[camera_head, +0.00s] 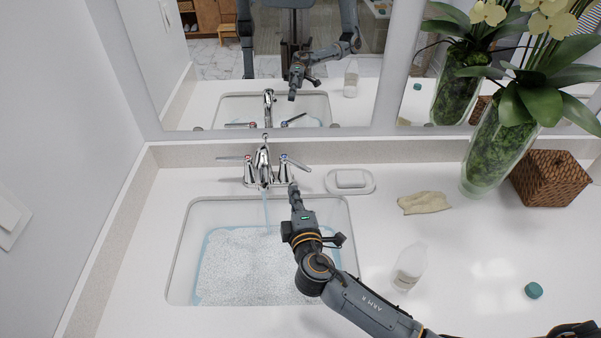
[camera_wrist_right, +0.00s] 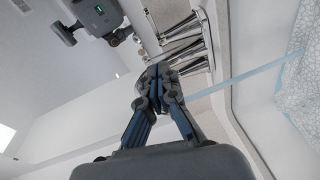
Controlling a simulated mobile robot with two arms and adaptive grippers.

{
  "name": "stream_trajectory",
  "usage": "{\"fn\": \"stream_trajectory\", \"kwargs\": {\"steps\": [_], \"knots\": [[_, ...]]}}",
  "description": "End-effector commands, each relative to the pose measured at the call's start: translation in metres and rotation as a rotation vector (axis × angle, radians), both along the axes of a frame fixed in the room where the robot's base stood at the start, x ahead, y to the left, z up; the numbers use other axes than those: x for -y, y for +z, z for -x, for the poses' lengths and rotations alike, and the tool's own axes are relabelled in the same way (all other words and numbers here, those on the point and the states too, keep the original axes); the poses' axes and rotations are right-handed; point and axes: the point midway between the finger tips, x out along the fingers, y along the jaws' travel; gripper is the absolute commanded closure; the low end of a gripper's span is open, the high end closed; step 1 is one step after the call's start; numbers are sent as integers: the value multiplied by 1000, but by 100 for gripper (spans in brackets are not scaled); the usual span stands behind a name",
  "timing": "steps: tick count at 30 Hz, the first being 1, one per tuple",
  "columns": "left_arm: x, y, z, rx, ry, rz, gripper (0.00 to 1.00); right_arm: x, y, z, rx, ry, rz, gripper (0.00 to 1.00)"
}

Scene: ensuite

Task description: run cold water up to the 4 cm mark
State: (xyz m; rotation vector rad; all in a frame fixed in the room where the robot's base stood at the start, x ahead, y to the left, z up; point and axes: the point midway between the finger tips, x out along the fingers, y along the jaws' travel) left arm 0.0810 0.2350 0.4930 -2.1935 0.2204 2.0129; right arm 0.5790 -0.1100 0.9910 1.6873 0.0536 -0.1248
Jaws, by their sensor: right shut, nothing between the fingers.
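The chrome faucet (camera_head: 262,165) stands behind the sink (camera_head: 178,250), with a lever handle on each side. The left handle (camera_head: 236,158) has a red mark, the right handle (camera_head: 294,163) a blue one. A thin water stream (camera_head: 266,210) falls from the spout; it also shows in the wrist view (camera_wrist_right: 240,76). Water (camera_head: 235,262) with a pale speckled look covers the basin floor. No depth mark is readable. My right gripper (camera_head: 293,188) is shut and empty, just in front of the right handle; its closed fingers show in the wrist view (camera_wrist_right: 156,85). Whether it touches the handle is unclear. My left gripper is out of view.
Right of the faucet are a soap dish (camera_head: 366,187) and a beige cloth (camera_head: 424,203). A clear bottle (camera_head: 409,267) and a teal cap (camera_head: 533,290) stand nearer. A glass vase (camera_head: 490,160) and woven basket (camera_head: 550,178) stand far right. A mirror (camera_head: 200,80) rises behind.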

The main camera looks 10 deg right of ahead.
Motion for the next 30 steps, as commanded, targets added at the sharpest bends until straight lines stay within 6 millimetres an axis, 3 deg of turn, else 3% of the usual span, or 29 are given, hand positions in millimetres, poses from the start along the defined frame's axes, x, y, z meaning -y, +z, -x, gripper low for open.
{"fn": "stream_trajectory", "kwargs": {"steps": [6, 12, 30], "knots": [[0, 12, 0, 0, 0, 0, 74, 1, -2, -45, 3, 1, 4, 100], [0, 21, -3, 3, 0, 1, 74, 22, -8, -64, 1, 1, 6, 100], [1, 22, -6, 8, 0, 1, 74, 31, -12, -72, 1, 2, 3, 100]]}}
